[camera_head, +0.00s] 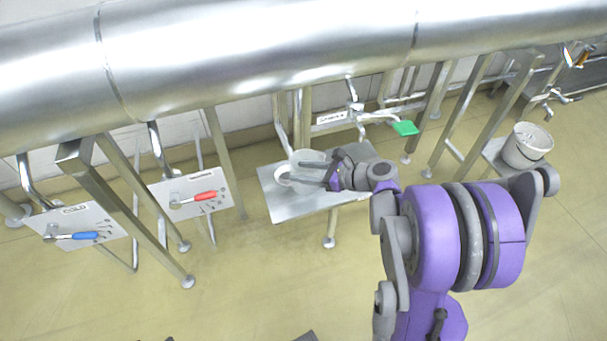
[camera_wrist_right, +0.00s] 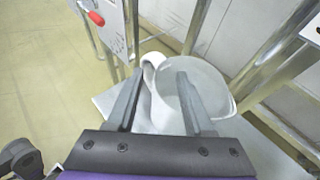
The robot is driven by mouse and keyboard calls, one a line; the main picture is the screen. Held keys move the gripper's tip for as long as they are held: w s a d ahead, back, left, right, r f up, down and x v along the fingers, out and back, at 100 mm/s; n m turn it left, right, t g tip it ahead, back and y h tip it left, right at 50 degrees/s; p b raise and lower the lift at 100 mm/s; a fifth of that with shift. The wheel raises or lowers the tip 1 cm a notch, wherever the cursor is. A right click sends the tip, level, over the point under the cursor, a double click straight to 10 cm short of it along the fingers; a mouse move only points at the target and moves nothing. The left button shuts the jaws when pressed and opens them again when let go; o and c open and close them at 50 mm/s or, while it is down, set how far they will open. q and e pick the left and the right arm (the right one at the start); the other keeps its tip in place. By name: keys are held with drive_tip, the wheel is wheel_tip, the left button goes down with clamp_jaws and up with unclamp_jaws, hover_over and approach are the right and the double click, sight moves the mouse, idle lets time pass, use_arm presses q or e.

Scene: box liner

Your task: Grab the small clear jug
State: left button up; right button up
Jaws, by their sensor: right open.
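The small clear jug (camera_head: 308,158) stands on a small metal shelf (camera_head: 290,208) in the middle of the head view. It looks pale and translucent, with a handle on its left side. In the right wrist view the jug (camera_wrist_right: 205,85) stands just beyond and between the fingers, its handle at the left. My right gripper (camera_head: 318,174) is open at the jug; its two fingers (camera_wrist_right: 154,88) overlap the handle and body in the wrist view. I cannot tell whether they touch it. My left gripper is not in view.
A large metal pipe (camera_head: 250,45) runs across above the shelf. Panels with a red lever (camera_head: 205,195) and a blue lever (camera_head: 84,236) stand at the left. A green-handled valve (camera_head: 405,128) is behind the shelf. A white bucket (camera_head: 527,146) stands at the right.

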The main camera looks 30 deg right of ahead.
drive_tip(key=shift+w+a+f, duration=0.25)
drive_tip(key=shift+w+a, duration=0.1)
drive_tip(key=shift+w, duration=0.25)
clamp_jaws()
idle(1.0)
